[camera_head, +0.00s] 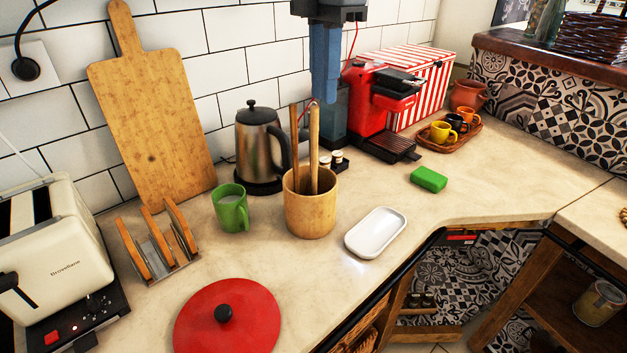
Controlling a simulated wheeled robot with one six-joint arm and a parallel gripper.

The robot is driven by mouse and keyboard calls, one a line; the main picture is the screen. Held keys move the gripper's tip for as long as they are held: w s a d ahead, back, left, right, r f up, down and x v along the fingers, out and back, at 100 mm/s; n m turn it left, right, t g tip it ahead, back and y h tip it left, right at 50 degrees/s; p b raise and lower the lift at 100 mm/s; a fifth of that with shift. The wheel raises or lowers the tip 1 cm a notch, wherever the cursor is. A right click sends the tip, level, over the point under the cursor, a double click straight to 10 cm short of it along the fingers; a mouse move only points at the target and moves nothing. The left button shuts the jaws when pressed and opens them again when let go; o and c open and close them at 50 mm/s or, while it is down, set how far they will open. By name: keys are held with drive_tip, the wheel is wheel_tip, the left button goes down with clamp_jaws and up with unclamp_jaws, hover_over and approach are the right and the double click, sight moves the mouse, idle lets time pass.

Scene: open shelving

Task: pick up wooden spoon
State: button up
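A round wooden pot (310,215) stands on the counter, with two long wooden handles upright in it. The paler, thicker handle (314,150) stands at the right and a thinner, darker handle (294,145) at the left. Their lower ends are hidden inside the pot, so I cannot tell which is the wooden spoon. My gripper (325,100), with blue fingers pointing down, hangs at the top middle, above and behind the handles in the picture and apart from them. The fingers overlap from this side, so their opening does not show. Nothing is seen in them.
A green mug (231,210) and kettle (258,145) stand left of the pot. A white dish (376,232) lies right of it, with a green sponge (429,179) beyond. A red coffee machine (370,110) stands behind. A red lid (228,320) lies in front.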

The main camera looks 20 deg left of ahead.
sight(313, 154)
drive_tip(key=shift+s+a+r+n, duration=0.4)
drive_tip(key=shift+a+r, duration=0.15)
drive_tip(key=shift+a, duration=0.25)
wheel_tip(313, 154, down, 15)
drive_tip(key=p, duration=0.3)
clamp_jaws()
wheel_tip(313, 154, up, 18)
drive_tip(key=b, duration=0.3)
drive_tip(key=shift+c, duration=1.5)
unclamp_jaws()
drive_tip(key=shift+s, duration=0.1)
clamp_jaws()
